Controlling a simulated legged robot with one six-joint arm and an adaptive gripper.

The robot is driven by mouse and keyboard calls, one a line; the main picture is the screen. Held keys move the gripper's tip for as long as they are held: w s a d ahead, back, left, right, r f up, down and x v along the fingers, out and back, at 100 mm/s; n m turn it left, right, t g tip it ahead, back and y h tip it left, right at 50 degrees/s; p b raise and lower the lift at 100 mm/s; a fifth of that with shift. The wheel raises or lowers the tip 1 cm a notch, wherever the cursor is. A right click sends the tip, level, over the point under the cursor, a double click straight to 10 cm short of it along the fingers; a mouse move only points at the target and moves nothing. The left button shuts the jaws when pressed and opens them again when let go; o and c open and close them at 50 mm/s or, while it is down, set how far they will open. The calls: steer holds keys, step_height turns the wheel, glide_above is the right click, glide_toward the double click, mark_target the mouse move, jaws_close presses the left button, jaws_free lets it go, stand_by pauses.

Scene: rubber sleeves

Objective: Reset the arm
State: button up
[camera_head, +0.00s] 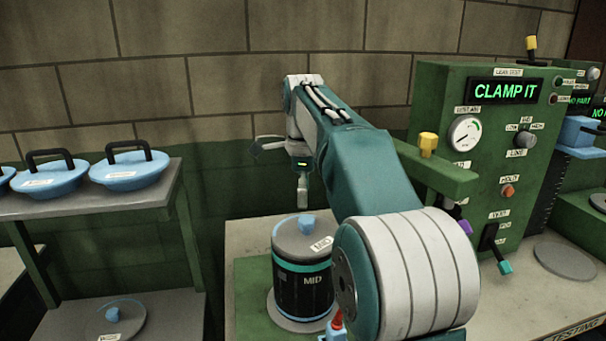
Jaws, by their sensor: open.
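My arm rises from the lower middle and bends down at its far end. My gripper (297,172) hangs there in front of the wall, small and partly hidden by my own arm. It is open, and I see nothing held in it. It is above and apart from a dark canister (299,284) marked MID, which stands upright with a grey lid and blue knob (307,224). My arm covers part of the canister's right side.
A green test machine (480,150) reading CLAMP IT stands at right, with a yellow-knobbed arm (437,172) reaching toward my arm. At left, a grey shelf (100,203) bears blue lids (130,169) with black handles. A brick wall (200,60) is behind.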

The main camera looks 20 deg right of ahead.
step_height(320, 180, up, 5)
steer(key=shift+a+r, duration=0.1)
steer(key=shift+a, duration=0.05)
steer(key=shift+s, duration=0.1)
steer(key=s+a+f+n+t, duration=0.2)
steer(key=s+a+f+n, duration=0.3)
steer(key=s+f+n, duration=0.4)
steer(key=s+a+f+n+t, duration=0.3)
steer(key=s+f+n, duration=0.5)
steer(key=s+n, duration=0.6)
steer(key=shift+s+a+f+n+t, duration=0.3)
steer(key=shift+s+a+f, duration=0.1)
steer(key=shift+s+a, duration=0.55)
